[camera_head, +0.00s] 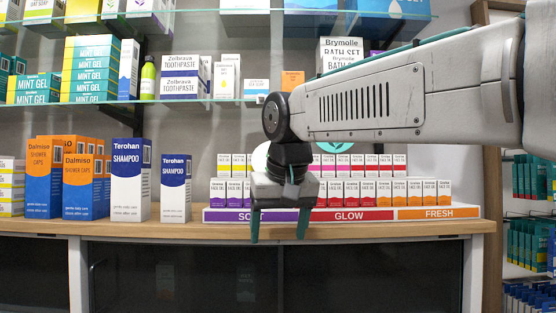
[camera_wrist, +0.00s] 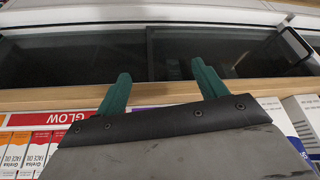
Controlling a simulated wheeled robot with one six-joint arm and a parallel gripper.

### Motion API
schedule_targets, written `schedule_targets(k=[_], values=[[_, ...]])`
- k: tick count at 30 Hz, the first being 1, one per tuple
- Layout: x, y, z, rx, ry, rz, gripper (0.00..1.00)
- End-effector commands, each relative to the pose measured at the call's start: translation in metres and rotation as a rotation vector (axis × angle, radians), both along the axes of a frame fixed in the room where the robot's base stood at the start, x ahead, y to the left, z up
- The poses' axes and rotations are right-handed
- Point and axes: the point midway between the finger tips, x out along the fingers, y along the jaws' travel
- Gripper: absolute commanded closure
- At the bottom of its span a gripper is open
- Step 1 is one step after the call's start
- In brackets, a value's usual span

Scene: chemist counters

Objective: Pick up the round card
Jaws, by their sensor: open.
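A white round shape (camera_head: 258,160), partly hidden behind my arm's wrist, stands behind the rows of small boxes on the counter. A teal round shape (camera_head: 334,147) also shows just below my forearm, its upper part hidden. I cannot tell which of these is the round card. Neither shows in the wrist view. My gripper (camera_head: 278,228) is open and empty, its green fingers pointing down in front of the box display. In the wrist view my gripper (camera_wrist: 160,70) has its fingers apart over the counter's front edge.
Small face-oil boxes (camera_head: 380,191) stand in rows on a display with a GLOW strip (camera_head: 352,215). Shampoo boxes (camera_head: 130,180) and orange shower-cap boxes (camera_head: 79,185) stand at left. A glass shelf (camera_head: 200,101) with goods runs above. The wooden counter (camera_head: 190,226) has a narrow bare front edge.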

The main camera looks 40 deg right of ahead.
Motion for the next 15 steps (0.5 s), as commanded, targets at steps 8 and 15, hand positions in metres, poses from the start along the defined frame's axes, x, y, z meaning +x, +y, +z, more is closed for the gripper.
schedule_targets(k=[8,15], values=[[0.104,-0.07,0.162,-0.021,-0.264,-0.273,0.29],[0.134,-0.103,0.226,-0.023,-0.395,-0.394,0.29]])
